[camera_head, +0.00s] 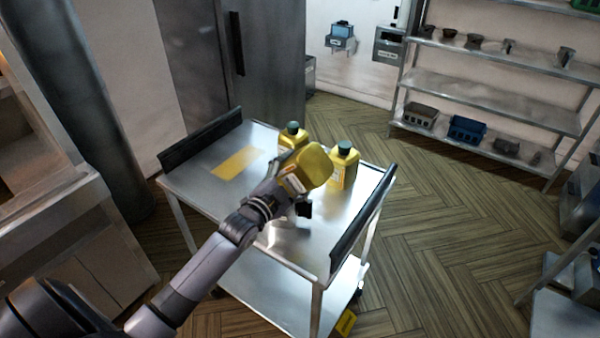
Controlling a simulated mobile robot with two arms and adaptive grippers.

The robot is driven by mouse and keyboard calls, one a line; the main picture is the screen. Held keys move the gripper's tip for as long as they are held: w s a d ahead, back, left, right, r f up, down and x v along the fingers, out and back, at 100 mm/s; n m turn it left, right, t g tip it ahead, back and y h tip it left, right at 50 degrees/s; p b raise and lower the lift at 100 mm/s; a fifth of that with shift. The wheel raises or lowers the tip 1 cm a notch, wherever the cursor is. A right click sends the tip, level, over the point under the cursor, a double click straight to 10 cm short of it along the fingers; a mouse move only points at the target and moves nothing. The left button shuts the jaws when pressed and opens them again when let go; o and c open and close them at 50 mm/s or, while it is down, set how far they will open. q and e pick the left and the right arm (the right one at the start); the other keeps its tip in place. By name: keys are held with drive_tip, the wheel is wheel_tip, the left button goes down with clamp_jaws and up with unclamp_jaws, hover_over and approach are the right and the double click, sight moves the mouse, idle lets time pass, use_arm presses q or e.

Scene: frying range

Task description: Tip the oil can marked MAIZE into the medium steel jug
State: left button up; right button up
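My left gripper (284,192) is above the steel trolley (205,187), shut on a yellow oil can (312,164). The can is strongly tilted, with a broad rounded yellow end turned up to the right. I cannot read its marking. A small dark part shows just below the gripper; I cannot tell what it is. Two more yellow cans with dark green caps stand upright on the trolley: one behind the held can (292,136), one to its right (345,166). I cannot make out a medium steel jug for certain; the gripper and can may hide it. My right gripper is out of view.
The trolley has dark raised side rails (362,225) and a yellow patch (238,163) on its top. Small metal vessels (474,42) stand on the wall shelf (495,96), with a blue crate (467,130) lower down. The wooden floor right of the trolley is clear.

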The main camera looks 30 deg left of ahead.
use_arm(q)
drive_tip(key=shift+a+r+n+p, duration=0.45)
drive_tip(key=shift+a+n, duration=0.15)
drive_tip(key=shift+n, duration=0.5)
drive_tip(key=shift+a+r+n, duration=0.1)
drive_tip(key=shift+a+n, duration=0.35)
drive_tip(key=shift+n, duration=0.45)
idle(2.8)
idle(0.9)
